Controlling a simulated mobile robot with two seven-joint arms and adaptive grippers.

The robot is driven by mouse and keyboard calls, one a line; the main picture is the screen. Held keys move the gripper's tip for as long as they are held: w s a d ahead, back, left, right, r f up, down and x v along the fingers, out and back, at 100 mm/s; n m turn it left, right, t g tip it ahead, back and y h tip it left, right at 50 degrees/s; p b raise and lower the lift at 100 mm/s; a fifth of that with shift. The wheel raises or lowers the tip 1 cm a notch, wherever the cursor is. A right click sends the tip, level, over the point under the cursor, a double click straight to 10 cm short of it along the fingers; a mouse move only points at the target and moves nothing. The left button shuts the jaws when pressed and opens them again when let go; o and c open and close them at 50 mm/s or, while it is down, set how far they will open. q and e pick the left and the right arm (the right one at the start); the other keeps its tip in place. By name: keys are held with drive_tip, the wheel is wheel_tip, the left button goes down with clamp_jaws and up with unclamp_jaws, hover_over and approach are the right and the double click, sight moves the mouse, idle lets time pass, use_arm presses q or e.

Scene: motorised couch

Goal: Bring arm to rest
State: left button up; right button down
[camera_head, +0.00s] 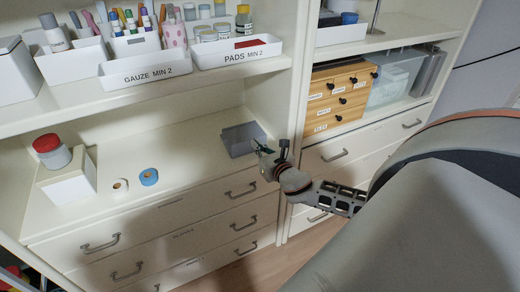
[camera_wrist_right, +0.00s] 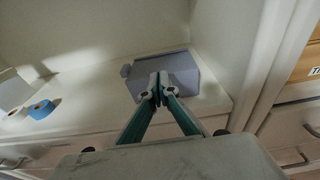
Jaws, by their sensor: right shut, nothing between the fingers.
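My right gripper (camera_head: 262,148) is at the front right of the open cabinet shelf, in front of a grey box (camera_head: 238,138). In the right wrist view my right gripper (camera_wrist_right: 158,82) has its fingertips together, with nothing between them. The grey box (camera_wrist_right: 180,65) shows just beyond the fingertips there; I cannot tell whether they touch it. My right arm (camera_head: 340,197) reaches in from the right side of the head view. My left gripper is not in view.
A blue tape roll (camera_head: 149,177), a white roll (camera_head: 120,185) and a white box (camera_head: 68,178) with a red-lidded jar (camera_head: 52,151) stand on the shelf. White bins (camera_head: 237,52) sit above. Drawers with handles (camera_head: 242,190) lie below. A large grey couch part (camera_head: 430,230) fills the right.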

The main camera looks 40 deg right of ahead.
drive_tip(key=shift+v, duration=1.1)
drive_tip(key=shift+f, duration=0.25)
drive_tip(key=s+a+f+m+g+y, duration=0.3)
drive_tip(key=s+a+f+m, duration=0.7)
drive_tip(key=f, duration=0.4)
drive_tip(key=s+a+f+m+g+y, duration=0.1)
drive_tip(key=s+a+f+m, duration=0.2)
drive_tip(key=s+a+m, duration=0.3)
drive_tip(key=s+a+f+m+g+y, duration=0.1)
drive_tip(key=s+a+f+m, duration=0.2)
drive_tip(key=s+a+m, duration=0.4)
drive_tip(key=a+m, duration=0.2)
drive_tip(key=m, duration=0.4)
drive_tip(key=shift+y, duration=0.4)
drive_tip(key=shift+f, duration=0.1)
